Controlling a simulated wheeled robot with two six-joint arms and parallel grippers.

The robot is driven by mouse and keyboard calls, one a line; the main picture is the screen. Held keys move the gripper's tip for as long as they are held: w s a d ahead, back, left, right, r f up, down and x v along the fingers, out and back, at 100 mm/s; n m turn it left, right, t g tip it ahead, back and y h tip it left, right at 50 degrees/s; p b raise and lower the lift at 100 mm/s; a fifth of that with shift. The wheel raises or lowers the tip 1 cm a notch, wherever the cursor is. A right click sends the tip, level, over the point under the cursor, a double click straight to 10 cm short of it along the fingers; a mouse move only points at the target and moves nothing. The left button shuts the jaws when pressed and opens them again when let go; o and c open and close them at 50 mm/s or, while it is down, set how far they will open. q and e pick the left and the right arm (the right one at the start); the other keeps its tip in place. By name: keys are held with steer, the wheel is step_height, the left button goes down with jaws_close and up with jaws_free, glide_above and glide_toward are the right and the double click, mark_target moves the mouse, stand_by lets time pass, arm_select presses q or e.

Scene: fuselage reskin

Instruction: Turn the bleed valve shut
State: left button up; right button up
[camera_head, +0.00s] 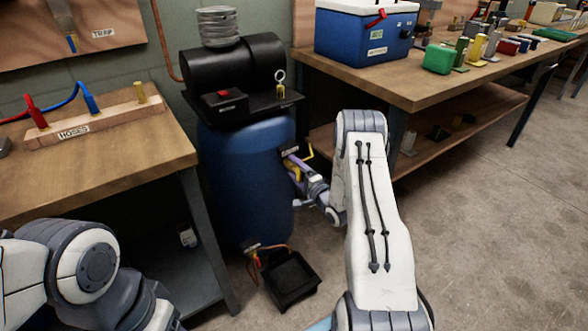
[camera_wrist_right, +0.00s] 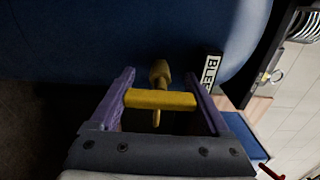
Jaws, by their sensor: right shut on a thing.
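The blue tank (camera_head: 235,185) stands between two benches, and its side fills the top of the right wrist view (camera_wrist_right: 140,35). The bleed valve has a yellow bar handle (camera_wrist_right: 160,99) on a brass stem (camera_wrist_right: 159,73), beside a white label reading "BLE…" (camera_wrist_right: 211,70). My right gripper (camera_head: 293,165) is at the tank's right side. Its purple fingers (camera_wrist_right: 160,78) are shut on the handle's two ends. The bar lies crosswise between the fingers in the wrist view. My left arm shows at the lower left of the head view, its gripper out of frame.
A black compressor (camera_head: 225,72) sits atop the tank. A drain valve (camera_head: 252,250) and a black tray (camera_head: 288,280) are at its foot. The left bench (camera_head: 110,165) and the right bench (camera_head: 420,80), with a blue cooler (camera_head: 365,38), flank it. Floor at right is clear.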

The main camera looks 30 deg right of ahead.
steer(key=shift+f, duration=0.1)
steer(key=o, duration=1.2)
steer(key=shift+s, duration=0.15)
steer(key=s, duration=0.3)
steer(key=s+p, duration=0.1)
steer(key=s, duration=0.3)
steer(key=s+d, duration=0.1)
steer(key=s, duration=0.2)
steer(key=shift+s, duration=0.15)
